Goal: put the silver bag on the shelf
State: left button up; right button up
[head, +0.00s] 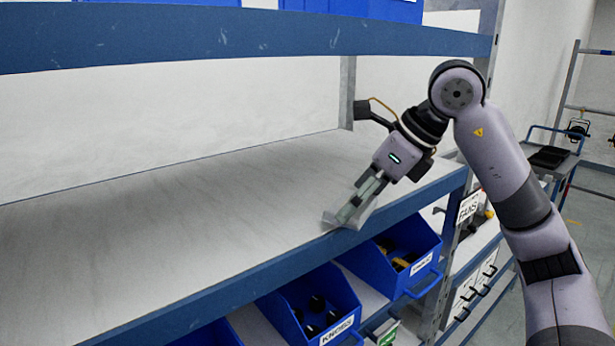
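The shelf (190,230) is a long pale grey board with a blue front edge, and it runs across the view. My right gripper (350,209) reaches in from the right and points down and left at the shelf's front edge. A small pale silver piece, which looks like the silver bag (366,214), shows around its fingertips. The fingers look close together on it, and they hide much of it. It is at the front edge of the board; I cannot tell whether it touches the board. My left gripper is not in view.
Blue bins (312,304) and (400,256) with dark parts stand on the level below. A blue upper beam (230,35) crosses above the shelf. A grey upright (348,95) stands at the back. The board's left and middle are clear. A cart (550,157) stands at the far right.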

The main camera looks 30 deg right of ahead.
aim_at(302, 209)
jog(key=w, duration=0.1)
jog(key=w+a+p, duration=0.1)
jog(key=w+a, duration=0.1)
jog(key=w, duration=0.1)
jog(key=shift+r, duration=0.15)
jog(key=shift+w+a+p, duration=0.4)
jog(key=shift+w+p, duration=0.15)
jog(key=w+p, duration=0.1)
jog(key=w+a, duration=0.1)
jog(key=w, duration=0.1)
jog(key=shift+a+r+p, duration=0.1)
jog(key=shift+a+p, duration=0.05)
jog(key=shift+p, duration=0.25)
jog(key=shift+f, duration=1)
jog(key=shift+s, duration=0.25)
jog(key=shift+f, duration=0.2)
jog(key=o, duration=1.1)
jog(key=shift+r, duration=0.1)
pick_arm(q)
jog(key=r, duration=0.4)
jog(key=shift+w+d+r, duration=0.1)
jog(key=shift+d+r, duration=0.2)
